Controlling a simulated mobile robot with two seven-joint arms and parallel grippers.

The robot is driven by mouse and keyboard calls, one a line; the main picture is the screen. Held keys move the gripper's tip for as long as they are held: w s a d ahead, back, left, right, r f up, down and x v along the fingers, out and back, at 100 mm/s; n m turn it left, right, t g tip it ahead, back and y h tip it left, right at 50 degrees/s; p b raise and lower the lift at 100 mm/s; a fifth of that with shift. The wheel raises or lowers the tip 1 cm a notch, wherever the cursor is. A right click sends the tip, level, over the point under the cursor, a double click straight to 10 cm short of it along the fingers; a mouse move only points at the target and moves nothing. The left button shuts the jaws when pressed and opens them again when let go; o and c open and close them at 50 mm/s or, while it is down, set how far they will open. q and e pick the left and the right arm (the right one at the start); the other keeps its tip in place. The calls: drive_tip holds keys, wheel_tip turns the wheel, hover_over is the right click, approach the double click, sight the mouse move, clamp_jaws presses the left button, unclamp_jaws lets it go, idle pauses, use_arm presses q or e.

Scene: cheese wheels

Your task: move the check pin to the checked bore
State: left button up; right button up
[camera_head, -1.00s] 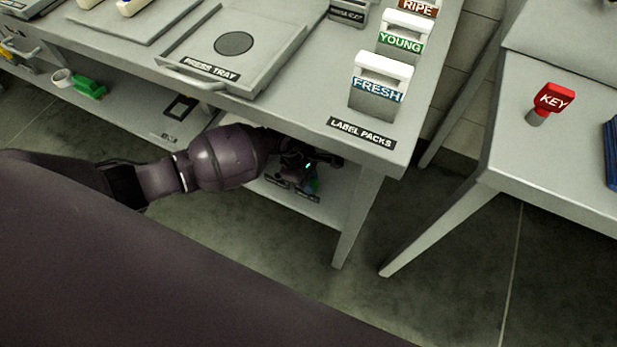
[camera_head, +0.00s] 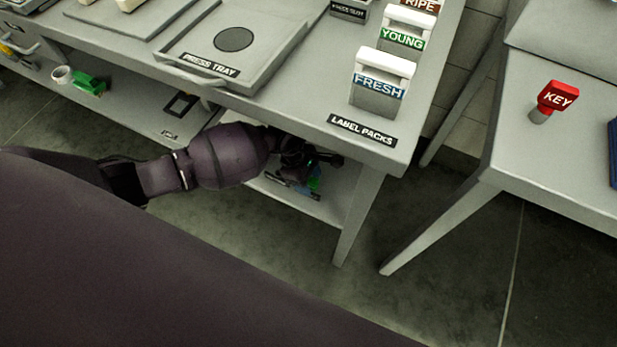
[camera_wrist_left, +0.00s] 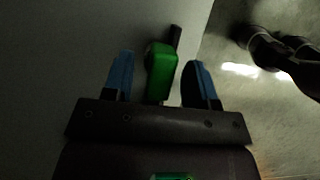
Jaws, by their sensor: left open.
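A green block-shaped piece with a dark shaft, seemingly the check pin (camera_wrist_left: 161,72), is in the left wrist view. It lies between the two blue fingers of my left gripper (camera_wrist_left: 158,80), with gaps on both sides. The gripper is open. In the head view my left gripper (camera_head: 294,186) reaches under the table's right end, over the lower shelf. A bit of the green piece (camera_head: 314,182) shows beside it. The arm hides much of this spot, and I cannot make out the checked bore. My right gripper is not in view.
The tabletop (camera_head: 300,110) overhangs the lower shelf (camera_head: 330,207), with a table leg (camera_head: 358,222) at right. Another green object (camera_head: 90,84) and a white ring (camera_head: 62,76) are further left on the shelf. A red key (camera_head: 558,97) stands on the right table.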

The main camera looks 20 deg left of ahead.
use_arm(q)
drive_tip(key=v, duration=0.1)
drive_tip(key=p+v, duration=0.1)
drive_tip(key=v, duration=0.1)
drive_tip(key=shift+w+r, duration=0.15)
drive_tip(key=shift+w, duration=0.05)
drive_tip(key=v, duration=0.2)
drive_tip(key=p+v, duration=0.1)
drive_tip(key=v, duration=0.1)
drive_tip(key=shift+s+a+r, duration=0.1)
drive_tip(key=shift+s, duration=0.15)
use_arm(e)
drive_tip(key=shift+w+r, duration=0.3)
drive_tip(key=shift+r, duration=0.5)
